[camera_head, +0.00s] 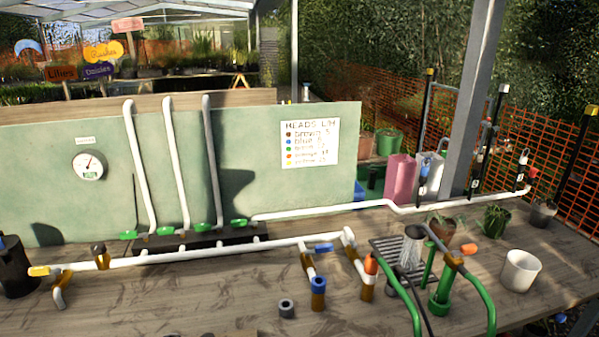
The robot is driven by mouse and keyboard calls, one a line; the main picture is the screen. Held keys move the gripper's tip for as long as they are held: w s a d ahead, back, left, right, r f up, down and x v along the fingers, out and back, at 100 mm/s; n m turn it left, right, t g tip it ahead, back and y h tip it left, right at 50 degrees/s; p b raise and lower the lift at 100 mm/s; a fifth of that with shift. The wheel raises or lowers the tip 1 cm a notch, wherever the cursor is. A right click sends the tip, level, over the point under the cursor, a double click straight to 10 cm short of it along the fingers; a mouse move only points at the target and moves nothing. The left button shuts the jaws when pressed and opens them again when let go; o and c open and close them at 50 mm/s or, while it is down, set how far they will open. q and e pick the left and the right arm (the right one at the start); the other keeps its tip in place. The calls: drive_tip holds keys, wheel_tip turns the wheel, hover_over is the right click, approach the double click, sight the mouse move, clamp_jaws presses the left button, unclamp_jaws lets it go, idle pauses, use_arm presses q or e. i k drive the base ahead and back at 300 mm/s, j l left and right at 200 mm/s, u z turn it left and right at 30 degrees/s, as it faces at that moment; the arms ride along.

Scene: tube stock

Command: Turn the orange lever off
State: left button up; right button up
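An orange lever or cap (371,263) stands upright on a brown fitting (367,289) at the end of a white pipe branch, right of centre on the table. A second orange handle (468,249) lies roughly level on a brass-coloured fitting (454,260) at the top of the green pipework. I cannot tell from this view alone which one is the task's lever. Neither of my grippers shows in the head view.
The white pipe (200,256) crosses the wooden table (200,305). A blue lever (324,247), yellow handle (38,271) and several green levers (238,222) are fitted along the pipes. A white pot (520,270) stands at right. The front left table area is mostly clear.

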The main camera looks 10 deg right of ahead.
sight(470, 248)
drive_tip(key=z, duration=1.25)
